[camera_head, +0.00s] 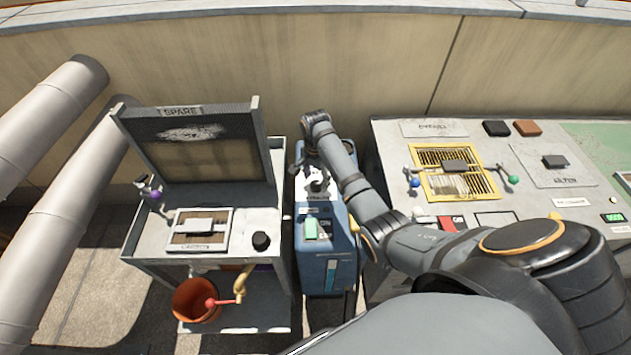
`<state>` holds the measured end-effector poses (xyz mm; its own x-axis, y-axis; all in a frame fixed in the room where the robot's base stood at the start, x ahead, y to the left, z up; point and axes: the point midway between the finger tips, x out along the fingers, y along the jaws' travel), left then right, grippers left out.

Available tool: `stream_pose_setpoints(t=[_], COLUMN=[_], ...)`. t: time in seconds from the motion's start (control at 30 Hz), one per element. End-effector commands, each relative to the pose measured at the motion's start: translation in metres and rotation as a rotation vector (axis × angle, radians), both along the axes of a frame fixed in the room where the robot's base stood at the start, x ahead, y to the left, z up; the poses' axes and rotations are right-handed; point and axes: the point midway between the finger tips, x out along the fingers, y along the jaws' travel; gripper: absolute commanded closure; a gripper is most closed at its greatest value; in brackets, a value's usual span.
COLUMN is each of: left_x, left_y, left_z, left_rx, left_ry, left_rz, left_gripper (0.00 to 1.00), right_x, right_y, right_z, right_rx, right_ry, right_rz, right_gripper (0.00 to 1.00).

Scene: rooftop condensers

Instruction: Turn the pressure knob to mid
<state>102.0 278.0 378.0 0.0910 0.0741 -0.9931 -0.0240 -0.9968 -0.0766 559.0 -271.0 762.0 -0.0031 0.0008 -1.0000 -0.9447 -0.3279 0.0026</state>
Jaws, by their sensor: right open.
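A blue upright unit (338,222) stands in the middle, between the grey cart and the large panel. It has a pale label, a green-and-white part (311,228) and a light vertical gauge strip (331,272) on its front. My right arm comes in from the lower right and bends down over the unit's far top. My right gripper (316,182) is small in view and open there, close to a small dark part at the top. The pressure knob cannot be clearly told apart from the gripper. My left gripper is not in view.
A grey cart (140,243) at left carries a raised "SPARE" frame (181,111), a black round piece (260,241) and an orange bucket (196,301) below. A panel (395,140) with a yellow grille (430,157) stands at right. Large pipes (55,230) run at far left.

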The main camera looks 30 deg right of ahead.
Motion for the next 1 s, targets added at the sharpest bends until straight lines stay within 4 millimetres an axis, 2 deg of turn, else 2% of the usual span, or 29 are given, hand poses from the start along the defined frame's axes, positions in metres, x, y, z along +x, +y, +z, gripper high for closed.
stream_pose_setpoints(t=[0.03, 0.13, 0.43, 0.83, 1.0], left_x=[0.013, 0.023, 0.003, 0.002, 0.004], left_y=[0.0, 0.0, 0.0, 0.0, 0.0], left_z=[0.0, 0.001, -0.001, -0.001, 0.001], left_rx=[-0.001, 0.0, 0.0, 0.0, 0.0], left_ry=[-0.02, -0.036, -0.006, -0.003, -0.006], left_rz=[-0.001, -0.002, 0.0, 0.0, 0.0], left_gripper=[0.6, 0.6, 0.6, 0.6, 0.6], right_x=[0.0, 0.0, 0.0, 0.0, 0.0], right_y=[0.0, 0.0, 0.0, 0.0, 0.0], right_z=[-0.007, -0.014, -0.017, -0.017, -0.016], right_rx=[0.0, 0.0, 0.0, 0.0, 0.0], right_ry=[0.002, 0.0, -0.001, -0.001, -0.001], right_rz=[0.0, 0.001, 0.001, 0.001, 0.009], right_gripper=[0.39, 0.39, 0.39, 0.93, 0.94])
